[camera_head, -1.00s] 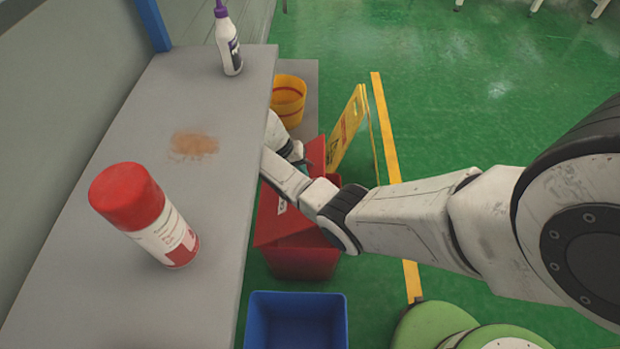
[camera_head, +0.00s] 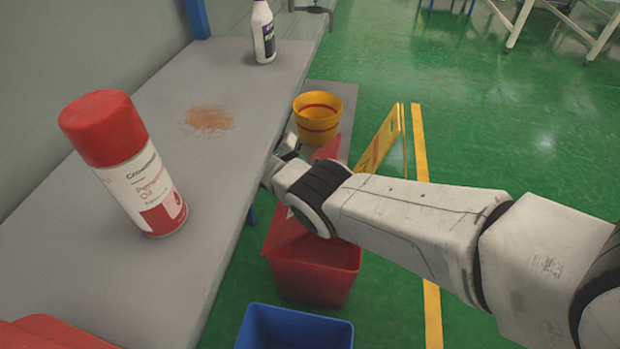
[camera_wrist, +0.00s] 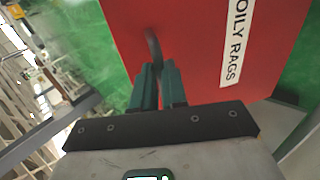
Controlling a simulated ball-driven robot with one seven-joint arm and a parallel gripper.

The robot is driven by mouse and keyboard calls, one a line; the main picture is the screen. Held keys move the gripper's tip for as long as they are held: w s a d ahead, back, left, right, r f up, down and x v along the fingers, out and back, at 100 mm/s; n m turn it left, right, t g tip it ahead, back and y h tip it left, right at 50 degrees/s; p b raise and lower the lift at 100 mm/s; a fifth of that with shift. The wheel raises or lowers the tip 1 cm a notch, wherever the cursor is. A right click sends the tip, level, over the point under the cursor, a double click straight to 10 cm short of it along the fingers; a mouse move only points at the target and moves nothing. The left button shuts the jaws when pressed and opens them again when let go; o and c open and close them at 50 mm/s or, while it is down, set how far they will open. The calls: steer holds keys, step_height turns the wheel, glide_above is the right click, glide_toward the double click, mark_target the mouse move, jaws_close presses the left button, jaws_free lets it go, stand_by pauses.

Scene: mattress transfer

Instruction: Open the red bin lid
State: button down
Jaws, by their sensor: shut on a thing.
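The red bin (camera_head: 318,278) stands on the green floor beside the shelf, partly behind my arm. Its red lid (camera_head: 287,232) is raised and tilted, and part of it also shows above my arm in the head view. In the wrist view the lid (camera_wrist: 190,50) fills the upper middle, with a white "OILY RAGS" label (camera_wrist: 237,42). My gripper (camera_wrist: 158,82) has its two dark green fingers close together, shut on a dark handle (camera_wrist: 153,48) on the lid.
A grey shelf (camera_head: 100,240) runs along the left with a red-capped oil can (camera_head: 140,185) and a white bottle (camera_head: 263,35). A blue bin (camera_head: 295,330) is in front; a yellow bucket (camera_head: 316,125) and yellow floor sign (camera_head: 380,145) stand behind. Open floor lies right.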

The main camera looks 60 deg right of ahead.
steer(key=shift+w+a+f, duration=0.15)
steer(key=shift+w, duration=0.05)
stand_by(0.5)
steer(key=c, duration=1.2)
jaws_free()
steer(key=shift+o, duration=0.2)
steer(key=shift+s+r, duration=0.2)
